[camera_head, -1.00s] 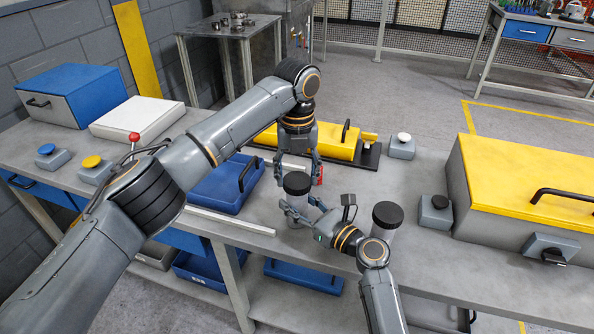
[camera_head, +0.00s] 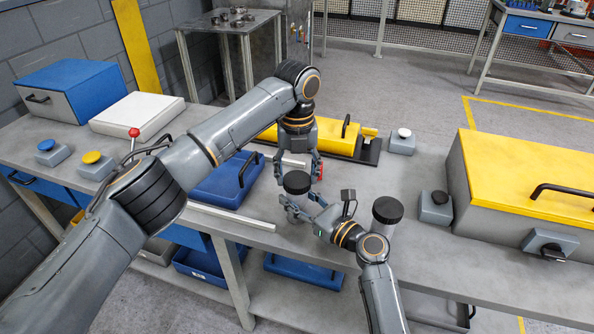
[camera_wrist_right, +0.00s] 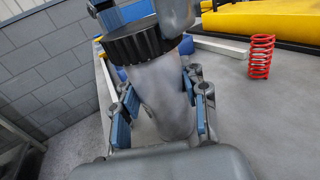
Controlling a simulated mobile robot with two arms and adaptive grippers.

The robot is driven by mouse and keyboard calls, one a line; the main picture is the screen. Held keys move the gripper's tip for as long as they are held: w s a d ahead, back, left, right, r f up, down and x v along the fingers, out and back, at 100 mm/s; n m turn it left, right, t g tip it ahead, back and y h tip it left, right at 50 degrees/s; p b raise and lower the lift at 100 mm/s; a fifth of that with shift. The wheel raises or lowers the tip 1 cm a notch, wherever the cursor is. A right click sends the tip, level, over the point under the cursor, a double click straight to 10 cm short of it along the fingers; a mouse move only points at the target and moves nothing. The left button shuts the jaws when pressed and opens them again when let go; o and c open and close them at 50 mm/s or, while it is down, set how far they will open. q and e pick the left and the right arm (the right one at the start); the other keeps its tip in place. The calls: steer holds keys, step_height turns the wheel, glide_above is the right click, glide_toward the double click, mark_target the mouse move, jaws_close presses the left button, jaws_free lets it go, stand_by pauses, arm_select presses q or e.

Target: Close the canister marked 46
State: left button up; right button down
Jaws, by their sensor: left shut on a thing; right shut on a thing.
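A grey cylindrical canister (camera_wrist_right: 163,92) with a ribbed black lid (camera_head: 297,182) stands at the bench's front edge; the lid (camera_wrist_right: 140,40) also shows in the right wrist view, at the canister's top. My left gripper (camera_head: 299,177) comes down from above and is shut on the lid. My right gripper (camera_head: 299,208) is shut around the canister's body from the side; its blue pads show in the right wrist view (camera_wrist_right: 163,112). I cannot tell whether the lid is fully seated. A second black-lidded canister (camera_head: 387,212) stands to the right. No number is legible.
A red spring (camera_wrist_right: 261,56) stands just beyond the canister. A large yellow-lidded box (camera_head: 525,180) fills the right side.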

arm_select(q)
steer(key=m, duration=0.6)
steer(key=shift+m, duration=0.3)
steer(key=o, duration=1)
steer(key=shift+r, duration=0.15)
steer(key=shift+r, duration=2.15)
steer(key=shift+c, duration=0.3)
